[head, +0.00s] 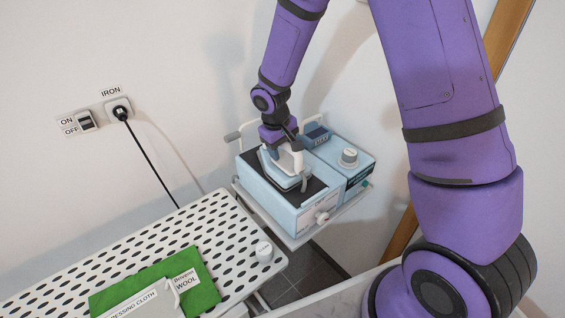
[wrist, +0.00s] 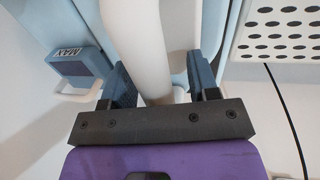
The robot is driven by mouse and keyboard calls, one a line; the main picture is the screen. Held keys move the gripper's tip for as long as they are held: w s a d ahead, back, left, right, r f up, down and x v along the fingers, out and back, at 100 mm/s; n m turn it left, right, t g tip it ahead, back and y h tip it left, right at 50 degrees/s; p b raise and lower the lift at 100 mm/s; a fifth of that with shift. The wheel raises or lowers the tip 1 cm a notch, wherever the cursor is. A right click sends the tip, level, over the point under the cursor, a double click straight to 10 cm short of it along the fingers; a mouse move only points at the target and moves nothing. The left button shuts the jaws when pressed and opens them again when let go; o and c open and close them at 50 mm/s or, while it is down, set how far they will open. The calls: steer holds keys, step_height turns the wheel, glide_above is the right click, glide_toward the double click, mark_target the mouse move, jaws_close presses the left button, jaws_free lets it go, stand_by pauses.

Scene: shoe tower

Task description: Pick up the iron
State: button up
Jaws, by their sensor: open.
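The iron (head: 287,172) is light blue and white and rests on the dark pad on top of a light blue steam station (head: 276,206) in the head view. My gripper (head: 280,138) is above the iron at its handle. In the wrist view my gripper (wrist: 160,85) has its two fingers on either side of the white iron handle (wrist: 148,50), with the fingers apart. A gap shows between the handle and the right finger; the left finger is close to the handle, and I cannot tell whether it touches. My gripper hides part of the handle in the head view.
A perforated ironing board (head: 215,228) is at the lower left, with a green wool cloth (head: 205,290) and a pressing cloth (head: 140,302) on it. A wall socket (head: 118,109) with a plug and black cord is at left. The wall is close behind the station.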

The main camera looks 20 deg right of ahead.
steer(key=shift+f, duration=0.2)
stand_by(0.3)
jaws_close()
stand_by(1.3)
